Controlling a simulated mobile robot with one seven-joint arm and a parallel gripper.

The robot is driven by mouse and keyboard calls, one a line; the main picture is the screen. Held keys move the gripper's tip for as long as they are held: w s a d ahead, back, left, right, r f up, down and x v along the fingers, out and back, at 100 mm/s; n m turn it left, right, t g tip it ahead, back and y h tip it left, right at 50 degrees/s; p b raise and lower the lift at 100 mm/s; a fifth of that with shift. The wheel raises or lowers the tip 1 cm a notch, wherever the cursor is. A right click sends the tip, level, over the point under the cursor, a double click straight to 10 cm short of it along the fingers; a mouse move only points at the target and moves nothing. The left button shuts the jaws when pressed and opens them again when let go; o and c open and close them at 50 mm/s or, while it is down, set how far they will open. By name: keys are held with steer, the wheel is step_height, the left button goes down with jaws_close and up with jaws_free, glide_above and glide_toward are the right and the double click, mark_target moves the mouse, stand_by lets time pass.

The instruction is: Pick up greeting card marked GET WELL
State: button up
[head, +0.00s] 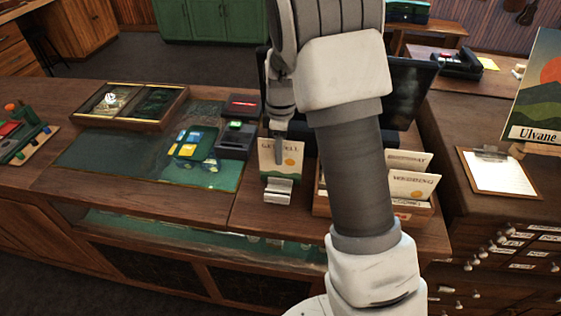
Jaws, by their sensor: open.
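My gripper (279,157) points down right at the card, and a finger covers part of the lettering. The jaws are open. I cannot tell whether a finger touches the card or how the jaws lie around it.
A wooden box of other cards (408,205) stands to the right, partly behind my arm. A dark card terminal (236,138) stands close on the left. A dark screen (408,92) is behind. A clipboard (497,172) lies on the right-hand cabinet.

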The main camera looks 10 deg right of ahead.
steer(key=shift+c, duration=0.2)
jaws_close()
